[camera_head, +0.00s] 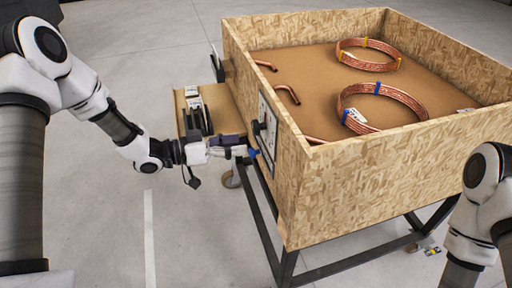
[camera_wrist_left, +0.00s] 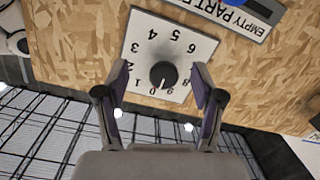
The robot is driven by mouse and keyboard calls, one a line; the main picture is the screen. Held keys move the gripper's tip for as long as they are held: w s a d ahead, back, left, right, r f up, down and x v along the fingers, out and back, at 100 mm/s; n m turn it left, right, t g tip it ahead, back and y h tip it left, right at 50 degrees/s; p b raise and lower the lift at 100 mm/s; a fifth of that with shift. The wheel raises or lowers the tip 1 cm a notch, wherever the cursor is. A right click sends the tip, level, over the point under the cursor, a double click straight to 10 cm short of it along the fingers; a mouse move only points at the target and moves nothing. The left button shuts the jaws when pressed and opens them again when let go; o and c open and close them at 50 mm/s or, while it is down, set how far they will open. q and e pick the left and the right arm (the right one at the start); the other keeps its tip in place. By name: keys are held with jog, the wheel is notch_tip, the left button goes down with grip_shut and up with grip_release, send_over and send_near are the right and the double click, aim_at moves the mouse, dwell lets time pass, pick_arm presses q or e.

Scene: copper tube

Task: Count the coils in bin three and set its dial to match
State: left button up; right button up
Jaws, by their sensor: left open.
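The wooden bin (camera_head: 335,185) holds two copper coils on its brown floor: one with yellow ties (camera_head: 368,57) at the back, one with blue ties (camera_head: 385,107) nearer the front. No bin number is readable. A white dial plate with digits (camera_wrist_left: 177,42) is on the bin's left outer face, upside down in the left wrist view. Its black knob (camera_wrist_left: 163,75) appears to point to the plate's lower edge, near the 0. My left gripper (camera_head: 245,151) is open at this face; in the wrist view its fingers (camera_wrist_left: 158,92) stand either side of the knob, contact unclear. My right gripper is out of frame.
Short copper tube ends (camera_head: 288,93) lie at the bin's left inner wall. A label reading "EMPTY PART" (camera_wrist_left: 235,12), cut off, sits beside the dial. A brown side shelf (camera_head: 225,103) is behind my left gripper. The bin stands on a dark wheeled frame (camera_head: 287,268).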

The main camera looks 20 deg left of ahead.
aim_at(253, 127)
pick_arm(q)
jog(key=shift+m+h, duration=0.6)
jog(key=shift+m, duration=0.1)
jog(key=w+d+r, duration=0.1)
jog(key=w+d, duration=0.2)
jog(key=w+d+r, duration=0.1)
jog(key=w, duration=0.1)
jog(key=shift+d+r, duration=0.15)
jog(key=shift+r, duration=0.2)
jog(key=c, duration=1.2)
